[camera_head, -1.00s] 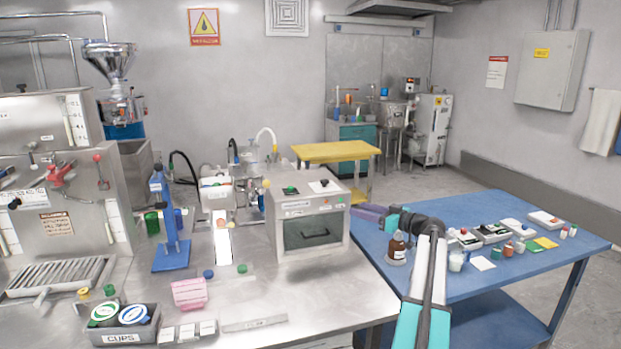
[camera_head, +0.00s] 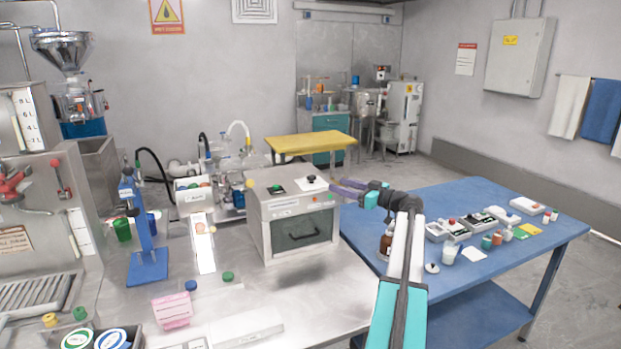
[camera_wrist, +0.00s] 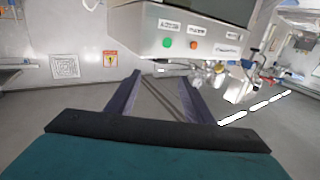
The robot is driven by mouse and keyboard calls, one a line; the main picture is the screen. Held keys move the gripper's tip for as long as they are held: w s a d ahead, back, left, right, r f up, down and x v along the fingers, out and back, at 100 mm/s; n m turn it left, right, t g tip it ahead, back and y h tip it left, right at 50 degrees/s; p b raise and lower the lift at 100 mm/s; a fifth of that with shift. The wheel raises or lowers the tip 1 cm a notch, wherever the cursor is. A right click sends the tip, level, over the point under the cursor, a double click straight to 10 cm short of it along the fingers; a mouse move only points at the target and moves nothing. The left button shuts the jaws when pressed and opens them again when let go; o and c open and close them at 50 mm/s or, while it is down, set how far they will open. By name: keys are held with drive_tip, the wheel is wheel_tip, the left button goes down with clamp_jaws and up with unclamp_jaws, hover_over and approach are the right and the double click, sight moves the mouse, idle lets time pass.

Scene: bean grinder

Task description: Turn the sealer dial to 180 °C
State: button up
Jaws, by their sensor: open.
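A grey box-shaped machine with a dark front window (camera_head: 302,226), perhaps the sealer, stands on the steel bench. A green knob (camera_head: 276,188) and a black knob on a white plate (camera_head: 311,179) sit on its top. I cannot read any dial setting. My gripper (camera_head: 345,189) is open, with purple fingers, by the machine's upper right edge. In the wrist view the fingers of my gripper (camera_wrist: 160,76) are apart with nothing between them. A labelled machine face with a green button (camera_wrist: 166,42) and an orange button (camera_wrist: 194,45) shows above them.
A blue press stand (camera_head: 147,265) and a pink packet (camera_head: 171,309) are on the bench left of the machine. A yellow table (camera_head: 310,143) stands behind.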

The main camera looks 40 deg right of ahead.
sight(311, 176)
drive_tip(key=shift+w, duration=0.2)
drive_tip(key=w+p, duration=0.1)
drive_tip(key=w, duration=0.3)
drive_tip(key=w+a+p, duration=0.1)
drive_tip(key=w+p, duration=0.1)
drive_tip(key=w, duration=0.3)
drive_tip(key=w+a+p, duration=0.1)
drive_tip(key=w, duration=0.3)
drive_tip(key=shift+w+p, duration=0.15)
drive_tip(key=shift+p, duration=0.25)
drive_tip(key=c, duration=1.1)
drive_tip(key=shift+o, duration=0.2)
drive_tip(key=shift+f, duration=0.1)
